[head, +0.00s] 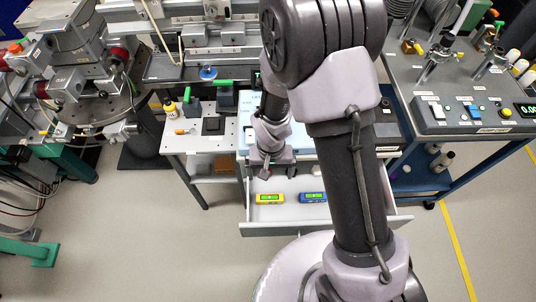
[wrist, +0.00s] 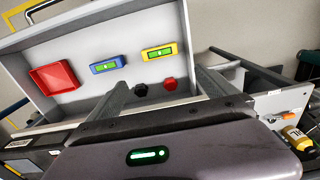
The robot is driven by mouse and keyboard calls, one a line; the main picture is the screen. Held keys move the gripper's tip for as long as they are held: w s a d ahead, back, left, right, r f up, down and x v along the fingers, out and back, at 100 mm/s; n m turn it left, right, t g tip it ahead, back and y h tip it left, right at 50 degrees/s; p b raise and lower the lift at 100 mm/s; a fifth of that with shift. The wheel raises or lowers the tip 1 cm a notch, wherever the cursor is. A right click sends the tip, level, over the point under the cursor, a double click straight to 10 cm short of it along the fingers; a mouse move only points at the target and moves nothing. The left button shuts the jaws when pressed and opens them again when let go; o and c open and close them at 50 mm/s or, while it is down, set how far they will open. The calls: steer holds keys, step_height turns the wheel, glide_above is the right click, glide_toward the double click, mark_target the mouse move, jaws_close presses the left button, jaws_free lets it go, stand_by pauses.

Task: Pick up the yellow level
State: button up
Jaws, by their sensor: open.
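The yellow level (head: 269,198) lies flat in an open white drawer (head: 285,217), left of a blue level (head: 313,197) in the head view. In the wrist view the yellow level (wrist: 159,52) is at the upper middle, right of the blue level (wrist: 107,65). Each level has a green vial window. My gripper (head: 266,172) is above the back part of the drawer, behind the yellow level in the head view. In the wrist view my gripper (wrist: 161,80) is open, its two grey fingers apart with nothing held. The yellow level is beyond the fingertips.
A red tray (wrist: 54,76) lies in the drawer beside the blue level. A small black object (wrist: 141,89) and a small red one (wrist: 170,84) lie nearer the fingers. A side table (head: 190,140) with bottle and blocks stands left; a control bench (head: 470,120) stands right.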

steer(key=b, duration=0.5)
glide_above(270, 197)
step_height(270, 197, down, 13)
steer(key=shift+w, duration=0.15)
step_height(270, 197, down, 5)
steer(key=b, duration=0.3)
steer(key=shift+a+f, duration=0.1)
steer(key=shift+r, duration=0.2)
steer(key=shift+c, duration=0.3)
steer(key=c, duration=1.1)
